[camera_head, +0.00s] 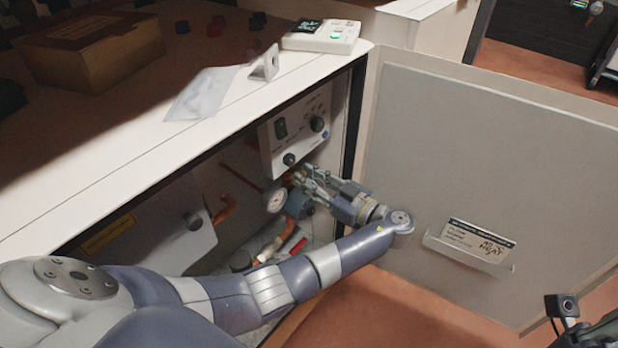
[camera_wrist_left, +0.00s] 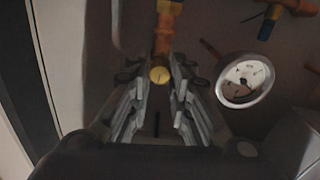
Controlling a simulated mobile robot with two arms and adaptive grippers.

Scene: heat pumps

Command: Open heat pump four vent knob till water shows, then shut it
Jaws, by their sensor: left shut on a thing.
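The heat pump (camera_head: 160,222) stands open under the white top, its door swung out to the right. My left gripper (camera_head: 297,178) reaches inside, just below the control panel (camera_head: 297,132). In the left wrist view, the round yellow end of the vent knob (camera_wrist_left: 159,75) sits on a copper-coloured pipe between the fingers of my left gripper (camera_wrist_left: 157,88), which is shut on it. The fingers hide the knob in the head view. A pressure gauge (camera_head: 277,200) is beside the gripper; it also shows in the left wrist view (camera_wrist_left: 244,80). No water is visible.
The open door (camera_head: 480,160) with a label holder (camera_head: 468,252) bounds the right side. Part of my right wrist shows at the lower right corner.

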